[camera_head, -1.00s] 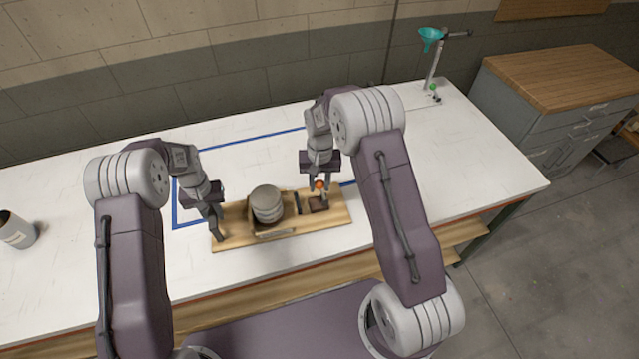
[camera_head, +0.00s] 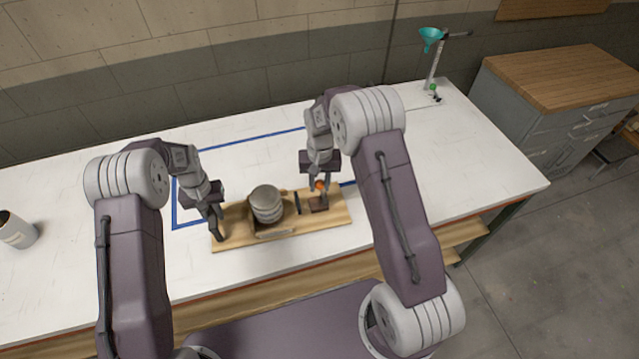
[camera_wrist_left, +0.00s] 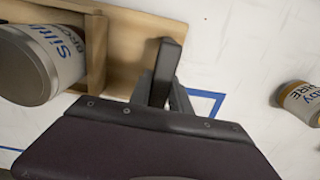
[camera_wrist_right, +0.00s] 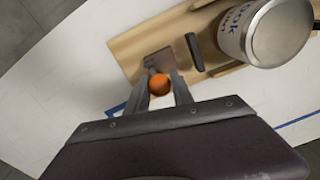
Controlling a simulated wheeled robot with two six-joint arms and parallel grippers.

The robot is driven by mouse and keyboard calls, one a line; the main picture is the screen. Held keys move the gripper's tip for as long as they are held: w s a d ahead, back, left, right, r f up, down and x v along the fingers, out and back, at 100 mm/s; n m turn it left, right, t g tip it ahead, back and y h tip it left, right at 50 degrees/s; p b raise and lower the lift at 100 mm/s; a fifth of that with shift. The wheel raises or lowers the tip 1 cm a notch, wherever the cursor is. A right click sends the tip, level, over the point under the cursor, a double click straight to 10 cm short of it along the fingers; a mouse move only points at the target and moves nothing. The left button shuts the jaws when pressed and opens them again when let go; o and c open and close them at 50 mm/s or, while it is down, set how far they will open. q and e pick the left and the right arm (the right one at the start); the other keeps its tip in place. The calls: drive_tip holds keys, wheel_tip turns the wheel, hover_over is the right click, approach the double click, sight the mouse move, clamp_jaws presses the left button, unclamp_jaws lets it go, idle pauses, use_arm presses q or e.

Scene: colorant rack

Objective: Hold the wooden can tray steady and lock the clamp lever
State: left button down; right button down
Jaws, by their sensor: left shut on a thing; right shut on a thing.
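The wooden can tray (camera_head: 288,234) lies on the white table with a grey can (camera_head: 266,203) standing in its walled part. The can also shows in the left wrist view (camera_wrist_left: 35,72) and the right wrist view (camera_wrist_right: 275,35). My left gripper (camera_head: 217,234) is shut on the tray's left end; it also shows in the left wrist view (camera_wrist_left: 168,75). The clamp lever has an orange knob (camera_wrist_right: 159,85) and a brown base (camera_head: 319,204) on the tray's right part. My right gripper (camera_head: 320,186) is shut on the knob from above. A dark upright pad (camera_wrist_right: 195,52) stands between clamp and can.
Blue tape (camera_head: 240,142) marks an outline on the table. A stand with a teal funnel (camera_head: 431,36) is at the back right. The table's right part is clear.

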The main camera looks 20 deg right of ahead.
drive_tip(key=shift+d, duration=0.15)
idle(0.5)
use_arm(q)
drive_tip(key=shift+a, duration=0.1)
use_arm(e)
drive_tip(key=d+f+y, duration=0.1)
drive_tip(key=d+y, duration=0.5)
drive_tip(key=y, duration=0.2)
drive_tip(key=shift+s+f+t+y, duration=0.2)
drive_tip(key=shift+s+t+y, duration=0.1)
drive_tip(key=shift+y, duration=0.1)
drive_tip(key=shift+d, duration=0.15)
drive_tip(key=c, duration=1.1)
unclamp_jaws()
drive_tip(key=shift+w, duration=0.1)
